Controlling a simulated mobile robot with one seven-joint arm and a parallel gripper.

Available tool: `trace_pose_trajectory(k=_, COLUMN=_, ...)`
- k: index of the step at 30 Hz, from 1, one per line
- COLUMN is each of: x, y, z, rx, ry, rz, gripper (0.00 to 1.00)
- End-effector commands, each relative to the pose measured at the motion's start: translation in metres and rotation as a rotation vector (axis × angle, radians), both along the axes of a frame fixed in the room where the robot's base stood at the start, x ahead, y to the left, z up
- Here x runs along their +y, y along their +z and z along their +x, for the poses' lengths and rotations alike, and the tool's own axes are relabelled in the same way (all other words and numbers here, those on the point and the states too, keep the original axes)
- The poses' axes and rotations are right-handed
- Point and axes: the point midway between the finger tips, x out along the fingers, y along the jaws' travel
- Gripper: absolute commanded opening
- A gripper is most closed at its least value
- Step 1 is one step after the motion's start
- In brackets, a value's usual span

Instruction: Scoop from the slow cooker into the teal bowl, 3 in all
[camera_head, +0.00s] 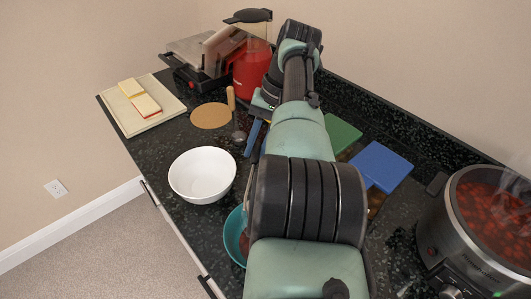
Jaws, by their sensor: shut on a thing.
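The slow cooker (447,235) stands at the right edge, full of red-brown chunky food. The teal bowl (232,240) is at the counter's front, partly hidden by my arm, with some reddish-brown food visible inside. A ladle (231,98) with a tan handle and dark head is upright beyond the white bowl. My gripper (251,149), with blue fingers pointing down, is beside it and is shut on the ladle; the arm hides most of the grip. I cannot tell whether the ladle's head holds food.
A white bowl (202,175) sits left of the teal bowl. Blue (382,166) and green (341,133) boards lie right of my arm.

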Motion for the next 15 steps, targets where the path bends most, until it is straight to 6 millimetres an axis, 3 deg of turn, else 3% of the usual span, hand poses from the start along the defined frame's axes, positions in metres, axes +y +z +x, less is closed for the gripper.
trace_pose_trajectory(k=15, x=0.0003, y=0.0140, z=0.0009, rx=-0.046, ry=0.000, rz=-0.004, gripper=0.00)
